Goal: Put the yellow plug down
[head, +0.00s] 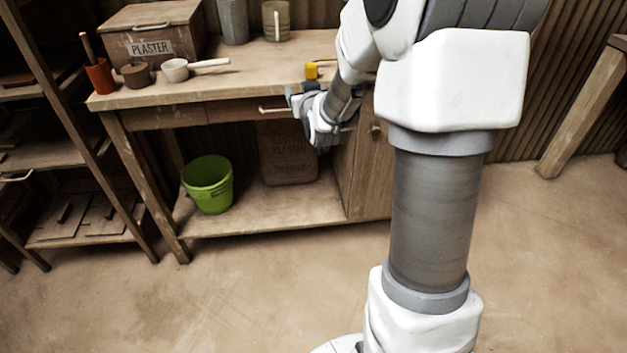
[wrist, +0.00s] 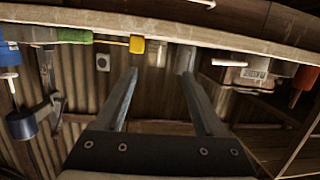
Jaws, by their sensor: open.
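The yellow plug (head: 311,71) stands on the bench top near its front edge, right of the middle. It also shows in the wrist view (wrist: 137,44), which is upside down, beyond and between the directions of my finger tips. My gripper (head: 301,90) is at the front edge of the bench, just in front of the plug. Its two fingers are spread wide apart in the wrist view (wrist: 159,74), with nothing between them. The plug is apart from the fingers. My forearm hides part of the bench to the right.
A drawer handle (head: 272,109) sticks out below the edge. A green bucket (head: 208,183) stands on the lower shelf. The bench's middle front is clear.

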